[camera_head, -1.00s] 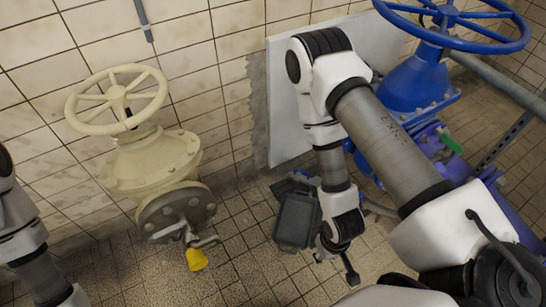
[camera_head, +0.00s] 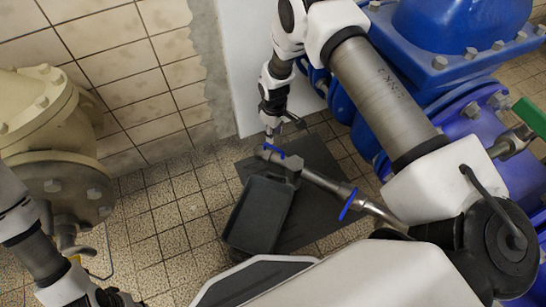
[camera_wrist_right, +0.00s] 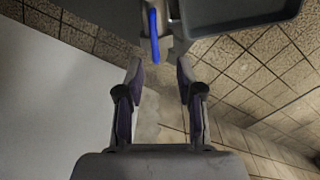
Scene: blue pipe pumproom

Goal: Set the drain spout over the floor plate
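The drain spout (camera_head: 328,183) is a grey pipe with blue bands, coming from the blue pipework at the right. Its outer end lies above the dark floor plate (camera_head: 318,157) in the head view. My right gripper (camera_head: 279,130) is just beyond that end, close to a blue band. In the right wrist view, my right gripper (camera_wrist_right: 159,66) is open with nothing between its fingers, and the spout's blue band (camera_wrist_right: 154,36) is ahead of the fingertips. Contact cannot be told. My left gripper (camera_head: 105,298) is partly cut off at the lower left; its fingers are unclear.
A dark tray (camera_head: 233,232) lies beside and partly over the plate. A cream valve (camera_head: 45,125) stands at left, and blue pipework (camera_head: 445,45) with a green-handled valve (camera_head: 532,117) at right. A pale wall panel (camera_head: 239,70) is behind.

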